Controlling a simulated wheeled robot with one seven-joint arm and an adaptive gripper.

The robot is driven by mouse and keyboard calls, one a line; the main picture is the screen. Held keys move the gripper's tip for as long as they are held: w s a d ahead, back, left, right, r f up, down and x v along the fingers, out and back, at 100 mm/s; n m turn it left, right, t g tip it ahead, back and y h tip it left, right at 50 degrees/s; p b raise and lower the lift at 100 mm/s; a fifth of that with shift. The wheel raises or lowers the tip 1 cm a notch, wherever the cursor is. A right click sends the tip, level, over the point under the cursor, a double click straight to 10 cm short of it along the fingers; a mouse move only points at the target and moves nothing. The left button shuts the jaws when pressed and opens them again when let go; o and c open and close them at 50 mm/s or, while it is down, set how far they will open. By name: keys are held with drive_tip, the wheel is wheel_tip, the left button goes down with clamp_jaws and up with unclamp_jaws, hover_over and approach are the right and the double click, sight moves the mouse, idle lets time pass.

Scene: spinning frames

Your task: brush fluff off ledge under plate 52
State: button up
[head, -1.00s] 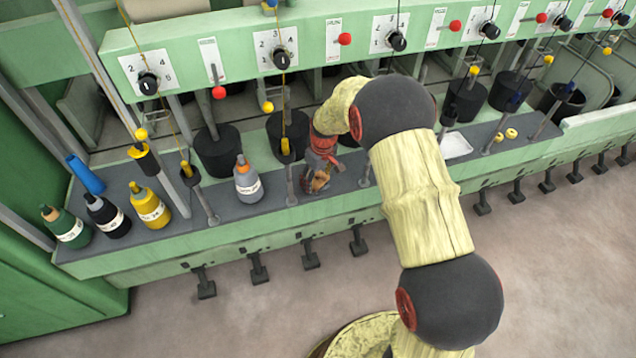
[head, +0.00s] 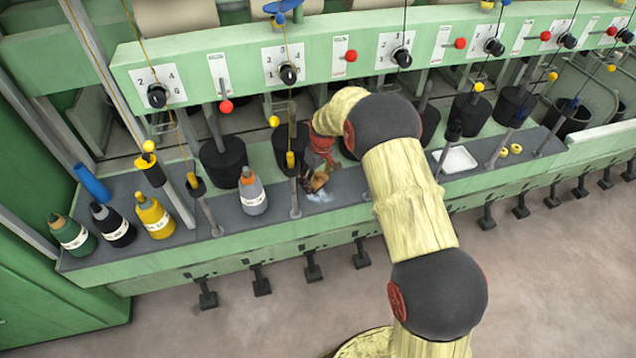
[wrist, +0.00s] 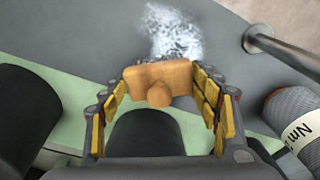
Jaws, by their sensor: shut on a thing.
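My gripper (head: 318,178) is over the grey ledge (head: 345,192), its fingers on either side of a tan wooden brush. White fluff (wrist: 174,34) lies on the ledge just beyond the brush, and shows below my gripper in the head view (head: 321,196). I cannot tell whether the brush touches the ledge. White plates, such as one with a black knob (head: 283,66), line the green rail above; I cannot read the number 52.
A grey bottle (head: 252,192) and a metal peg (head: 294,190) stand left of my gripper. Dark, green and yellow bottles (head: 154,218) stand farther left. Black cans (head: 222,160) stand behind the ledge. A white tray (head: 455,160) and yellow rings (head: 510,150) lie right.

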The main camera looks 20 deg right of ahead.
sight(327, 203)
drive_tip(key=shift+d, duration=0.9)
drive_tip(key=shift+s+f+p, duration=0.15)
drive_tip(key=shift+s+p, duration=0.15)
drive_tip(key=shift+s, duration=0.8)
drive_tip(key=shift+s+f+p, duration=0.15)
drive_tip(key=shift+s+p, duration=0.15)
drive_tip(key=shift+s, duration=0.8)
drive_tip(key=shift+s+r+p, duration=0.1)
drive_tip(key=shift+s+p, duration=0.4)
drive_tip(key=shift+s, duration=1.4)
wheel_tip(327, 203, up, 6)
drive_tip(key=p, duration=0.4)
drive_tip(key=shift+w, duration=0.15)
drive_tip(key=shift+r, duration=0.15)
wheel_tip(327, 203, up, 3)
drive_tip(key=shift+f+p, duration=0.1)
drive_tip(key=shift+p, duration=0.95)
